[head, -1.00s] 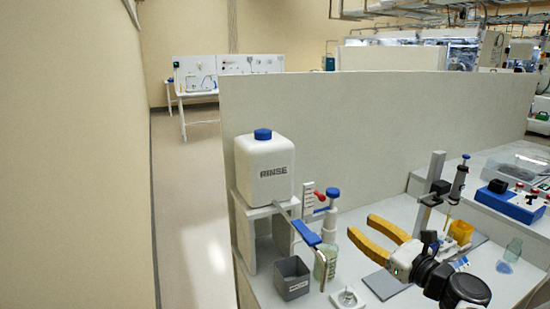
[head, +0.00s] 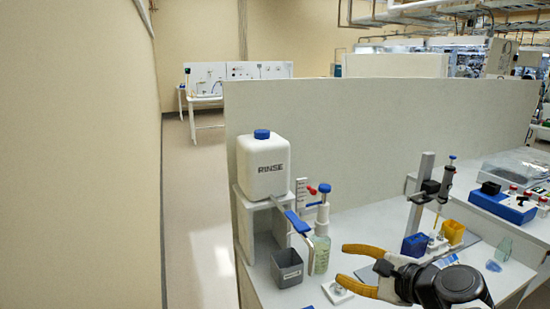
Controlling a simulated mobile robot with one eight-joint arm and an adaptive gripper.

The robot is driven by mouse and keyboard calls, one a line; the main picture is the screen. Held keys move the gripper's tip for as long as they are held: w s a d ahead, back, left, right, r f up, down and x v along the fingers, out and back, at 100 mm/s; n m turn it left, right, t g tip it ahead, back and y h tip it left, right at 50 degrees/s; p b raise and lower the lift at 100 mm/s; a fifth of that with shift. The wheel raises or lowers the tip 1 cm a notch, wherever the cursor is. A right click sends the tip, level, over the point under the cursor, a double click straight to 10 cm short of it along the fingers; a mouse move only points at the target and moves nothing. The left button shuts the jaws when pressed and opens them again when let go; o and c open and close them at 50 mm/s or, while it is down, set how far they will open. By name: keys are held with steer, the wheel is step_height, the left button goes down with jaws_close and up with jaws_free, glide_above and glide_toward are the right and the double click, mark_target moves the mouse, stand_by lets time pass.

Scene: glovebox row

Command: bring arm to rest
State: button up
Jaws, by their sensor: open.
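My gripper (head: 338,264) is at the lower right of the head view, over the white bench (head: 263,287). Its two yellow-orange fingers are spread apart and point left. I see nothing between them. My dark arm comes in from the bottom right. The fingertips appear just right of a clear bottle with a blue pump top (head: 322,240); I cannot tell the gap in depth. A small white fitting (head: 335,293) shows below the lower finger.
A white RINSE tank (head: 263,168) with a blue-lever tap stands on a shelf at left, a grey bin (head: 287,268) below. A tall partition (head: 350,130) backs the bench.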

steer(key=s+d+f+n+g+h, duration=0.1)
steer(key=s+n+g+h, duration=0.1)
steer(key=s+n, duration=0.6)
steer(key=s+d+f+n+g+h, duration=0.1)
steer(key=s+n+h, duration=0.3)
steer(key=s+n, duration=0.4)
steer(key=shift+s+d+f+n+g+h, duration=0.35)
steer(key=shift+f+n+g+h, duration=0.1)
steer(key=shift+n, duration=0.55)
